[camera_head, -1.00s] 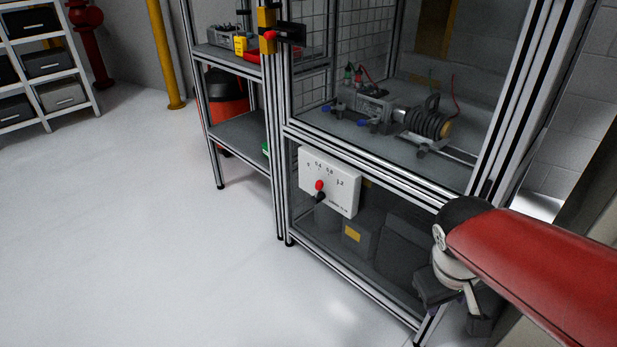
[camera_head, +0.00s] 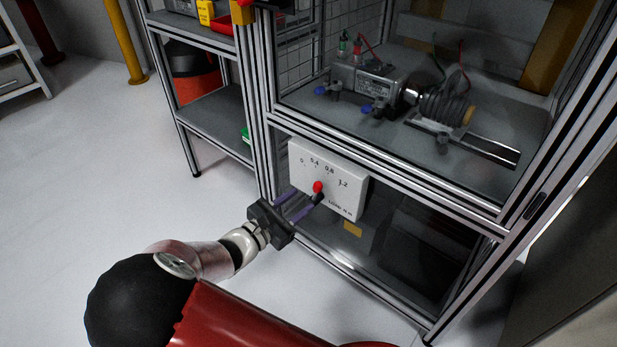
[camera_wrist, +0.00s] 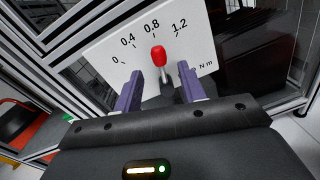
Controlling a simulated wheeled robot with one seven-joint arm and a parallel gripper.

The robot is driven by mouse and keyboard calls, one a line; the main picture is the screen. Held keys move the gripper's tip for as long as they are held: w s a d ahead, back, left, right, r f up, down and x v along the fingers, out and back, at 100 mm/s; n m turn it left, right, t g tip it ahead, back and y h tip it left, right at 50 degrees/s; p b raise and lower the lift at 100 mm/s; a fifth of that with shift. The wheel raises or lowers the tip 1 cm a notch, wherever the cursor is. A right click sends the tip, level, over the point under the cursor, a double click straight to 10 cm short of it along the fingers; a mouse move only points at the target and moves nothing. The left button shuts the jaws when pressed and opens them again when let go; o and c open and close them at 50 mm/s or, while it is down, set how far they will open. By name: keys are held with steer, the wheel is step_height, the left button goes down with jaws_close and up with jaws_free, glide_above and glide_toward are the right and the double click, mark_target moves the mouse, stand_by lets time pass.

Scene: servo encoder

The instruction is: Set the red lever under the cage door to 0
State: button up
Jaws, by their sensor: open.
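The red lever (camera_head: 318,187) sits on a white panel (camera_head: 346,199) below the cage door. The panel carries a scale marked 0, 0.4, 0.8 and 1.2 N·m. In the wrist view the fingers (camera_wrist: 160,85) stand either side of the stem's line, the knob showing beyond the tips. I cannot tell whether either finger touches it.
The aluminium-framed cage (camera_head: 400,178) holds a motor rig on its upper deck. A shelf (camera_head: 215,118) with a red-black container (camera_head: 192,75) stands to the left. The white floor at left is open.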

mark_target(314, 190)
steer(key=x, duration=0.7)
steer(key=shift+w+d, duration=0.15)
steer(key=shift+w, duration=0.15)
jaws_close()
